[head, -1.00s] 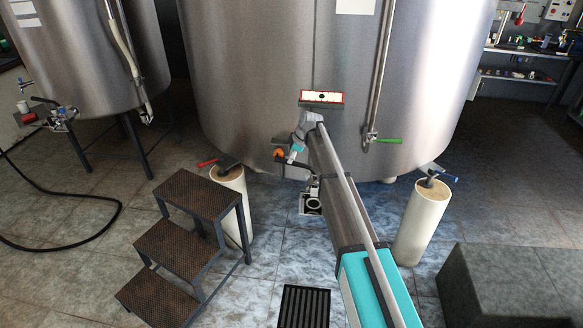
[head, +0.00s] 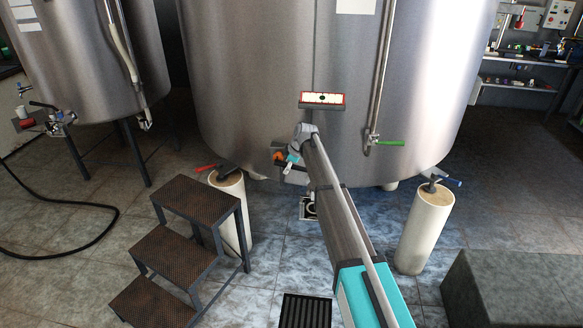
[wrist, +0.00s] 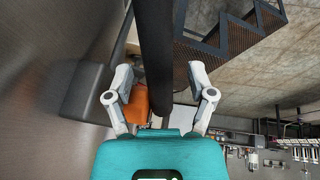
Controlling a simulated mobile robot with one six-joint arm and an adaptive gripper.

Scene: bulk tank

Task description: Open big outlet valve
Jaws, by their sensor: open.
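The big outlet valve sits low on the front of the large steel tank (head: 245,80). Its orange part (head: 279,156) shows in the head view, partly behind my arm. In the wrist view, a long dark bar (wrist: 154,40), apparently the valve's handle, runs between my fingers, with the orange part (wrist: 138,103) behind it to the left. My gripper (wrist: 159,74) is open, one finger on each side of the bar. I see gaps beside the bar and cannot tell whether it touches a finger. In the head view my gripper (head: 292,161) is small beside the valve.
Metal steps (head: 197,205) stand at left. Two pale posts carry a red handle (head: 207,168) and a blue handle (head: 447,181). A green handle (head: 390,142) is on the tank's pipe. A dark block (head: 515,285) lies at right. A floor grate (head: 305,311) is in front.

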